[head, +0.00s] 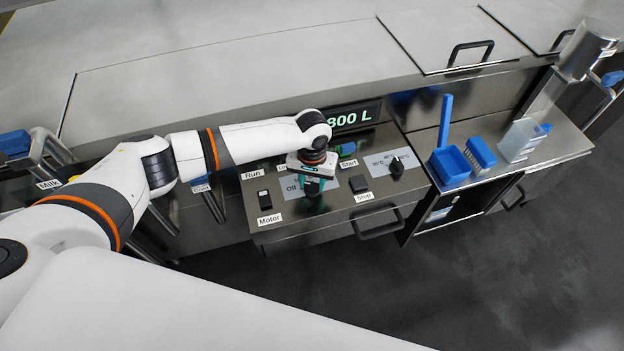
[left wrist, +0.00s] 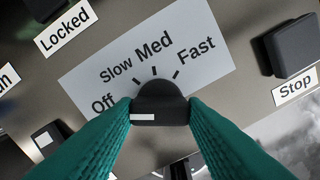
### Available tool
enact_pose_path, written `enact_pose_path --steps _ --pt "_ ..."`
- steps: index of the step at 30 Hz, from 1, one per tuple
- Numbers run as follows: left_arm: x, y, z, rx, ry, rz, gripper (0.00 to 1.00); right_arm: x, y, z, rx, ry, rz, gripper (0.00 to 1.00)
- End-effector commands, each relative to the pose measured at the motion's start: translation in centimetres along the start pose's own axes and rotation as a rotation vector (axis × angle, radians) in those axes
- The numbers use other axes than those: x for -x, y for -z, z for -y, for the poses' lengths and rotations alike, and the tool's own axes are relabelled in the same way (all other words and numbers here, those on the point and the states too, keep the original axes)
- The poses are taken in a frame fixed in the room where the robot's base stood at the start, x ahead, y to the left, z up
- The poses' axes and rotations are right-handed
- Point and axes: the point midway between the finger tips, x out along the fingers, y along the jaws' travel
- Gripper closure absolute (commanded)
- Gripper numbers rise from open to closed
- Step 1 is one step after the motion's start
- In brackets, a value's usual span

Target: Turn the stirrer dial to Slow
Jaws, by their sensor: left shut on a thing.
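The black stirrer dial (left wrist: 160,101) stands on a light label plate (left wrist: 110,72) marked Off, Slow, Med and Fast. My left gripper (left wrist: 160,112) is shut on the dial, with one teal finger on each side. The white mark on the dial points left, toward the Off side and away from the Slow tick. In the head view my left gripper (head: 312,188) comes down over the dial and hides most of it. My right gripper is not in view.
A Stop button (left wrist: 291,48) is right of the dial, and a Motor switch (head: 265,200) is left of it. A second dial (head: 396,167) with temperature marks is further right. A panel handle (head: 378,226) sticks out below. Blue cleaning tools (head: 450,165) stand on the right shelf.

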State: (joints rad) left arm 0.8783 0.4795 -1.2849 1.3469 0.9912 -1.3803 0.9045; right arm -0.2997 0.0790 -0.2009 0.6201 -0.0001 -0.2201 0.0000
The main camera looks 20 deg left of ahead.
Motion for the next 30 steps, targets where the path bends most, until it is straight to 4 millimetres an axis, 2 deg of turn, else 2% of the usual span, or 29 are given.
enact_pose_path --steps 11,30 --pt "0.2 0.0 0.0 -0.09 0.0 -0.001 0.85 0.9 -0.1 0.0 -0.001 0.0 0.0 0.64" --pt "0.2 -0.1 0.0 -0.56 0.0 0.0 0.85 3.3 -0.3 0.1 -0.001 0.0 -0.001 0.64"
